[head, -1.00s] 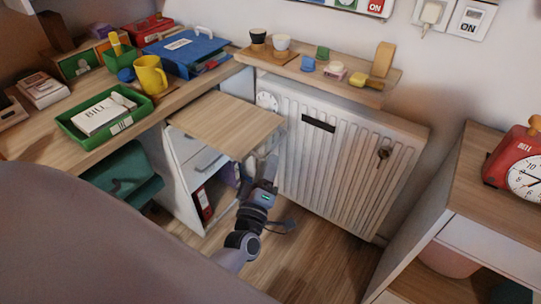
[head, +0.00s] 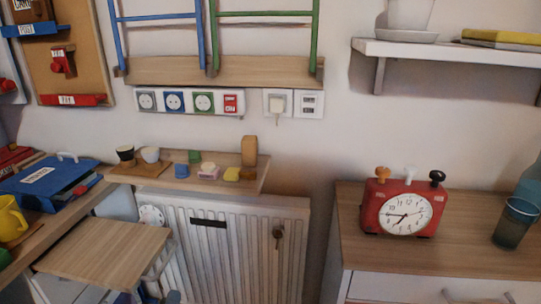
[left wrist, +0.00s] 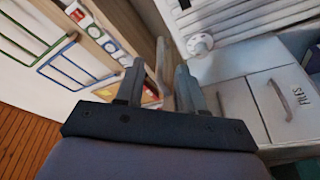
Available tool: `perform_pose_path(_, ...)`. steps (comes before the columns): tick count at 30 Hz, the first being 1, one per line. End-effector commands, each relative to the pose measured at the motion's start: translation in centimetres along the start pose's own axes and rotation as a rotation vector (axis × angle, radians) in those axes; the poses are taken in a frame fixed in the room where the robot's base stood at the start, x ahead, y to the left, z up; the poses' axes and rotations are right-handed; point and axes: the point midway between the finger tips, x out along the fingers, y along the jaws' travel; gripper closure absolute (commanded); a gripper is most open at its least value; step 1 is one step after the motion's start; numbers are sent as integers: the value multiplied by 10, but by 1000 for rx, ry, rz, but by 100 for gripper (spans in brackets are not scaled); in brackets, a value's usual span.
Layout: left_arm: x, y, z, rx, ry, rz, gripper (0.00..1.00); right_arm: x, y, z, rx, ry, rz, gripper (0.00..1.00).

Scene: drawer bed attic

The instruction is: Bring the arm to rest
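My left gripper (left wrist: 160,78) shows in the left wrist view with its two fingers apart and nothing held between them. In the head view only a small part of it (head: 171,297) shows at the bottom edge, just below the wooden top of the low cabinet (head: 105,250). In the left wrist view a white cabinet (left wrist: 262,103) with a handle and a label lies to the right of the fingers. My right gripper is in neither view.
A radiator (head: 245,250) stands under a narrow ledge (head: 238,184) with cups and small blocks. A red clock (head: 375,217) stands on a dresser (head: 465,245) at right. A blue case (head: 45,183) and yellow mug (head: 11,219) are on the desk at left.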

Motion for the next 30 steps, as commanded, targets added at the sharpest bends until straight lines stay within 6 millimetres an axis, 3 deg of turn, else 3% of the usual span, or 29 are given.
perform_pose_path(5,-45,1,35,278,-309,16,62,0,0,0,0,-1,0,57)
perform_pose_path(9,-92,-6,56,527,-561,21,62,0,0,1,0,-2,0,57)
perform_pose_path(16,-170,-25,60,895,-909,4,62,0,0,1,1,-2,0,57)
perform_pose_path(24,-162,22,16,921,-911,-5,62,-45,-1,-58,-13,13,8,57)
perform_pose_path(30,-158,53,-13,932,-905,-10,62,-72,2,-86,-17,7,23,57)
